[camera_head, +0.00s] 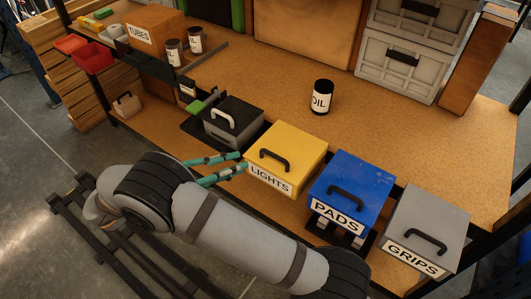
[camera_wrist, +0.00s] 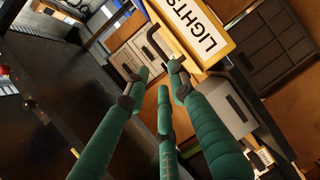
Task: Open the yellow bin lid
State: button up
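The yellow bin (camera_head: 301,152) marked LIGHTS stands at the front edge of the wooden shelf. Its lid is closed, with a black handle (camera_head: 275,160) on top. My gripper (camera_head: 242,162) has teal fingers and is at the left of the yellow bin, close to its front left corner. In the wrist view the fingers of my gripper (camera_wrist: 158,76) are spread with a gap between them and hold nothing. The yellow bin (camera_wrist: 221,58) with its label is just beyond the fingertips there. Whether a finger touches the bin cannot be told.
A black bin (camera_head: 243,108) stands left of the yellow one, a blue PADS bin (camera_head: 372,176) and a grey GRIPS bin (camera_head: 444,213) to the right. An OIL can (camera_head: 321,97) stands behind. A TUBES box (camera_head: 168,22) and red bins (camera_head: 93,57) are at the left.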

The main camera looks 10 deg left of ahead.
aim_at(270, 153)
jog(key=b+x, duration=0.1)
jog(key=x, duration=0.8)
jog(key=shift+w+d+f, duration=0.15)
jog(key=shift+w+d, duration=0.05)
jog(key=shift+w, duration=0.1)
jog(key=c, duration=0.3)
grip_shut()
